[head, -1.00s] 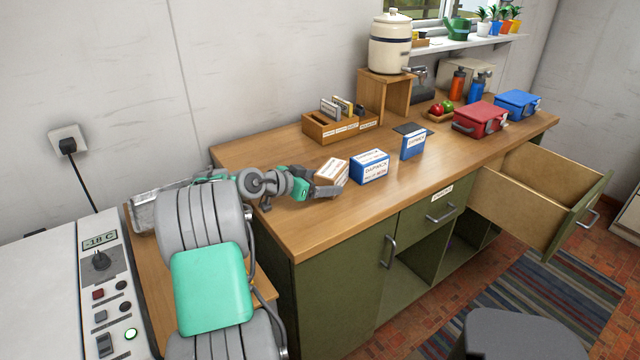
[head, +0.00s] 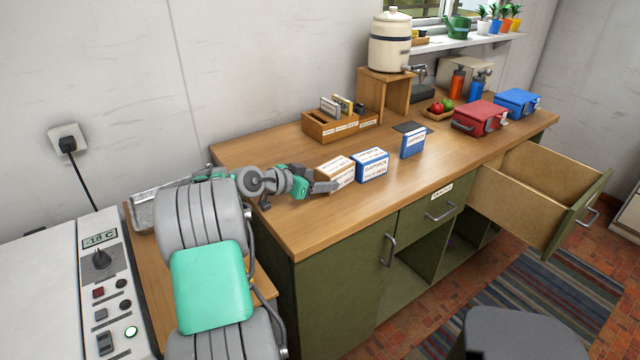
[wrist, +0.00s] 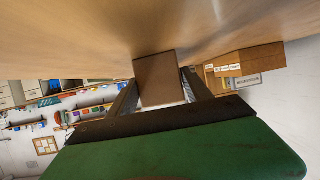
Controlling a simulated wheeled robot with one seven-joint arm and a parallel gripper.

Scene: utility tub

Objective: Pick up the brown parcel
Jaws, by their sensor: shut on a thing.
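I cannot tell whether there is a gap beneath the parcel.
A blue and white box (head: 371,166) stands close on the parcel's right, with another blue box (head: 412,144) beyond. A wooden organizer (head: 330,128) stands behind. An open drawer (head: 535,190) juts out at right. The front strip of the counter (head: 310,225) is clear.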

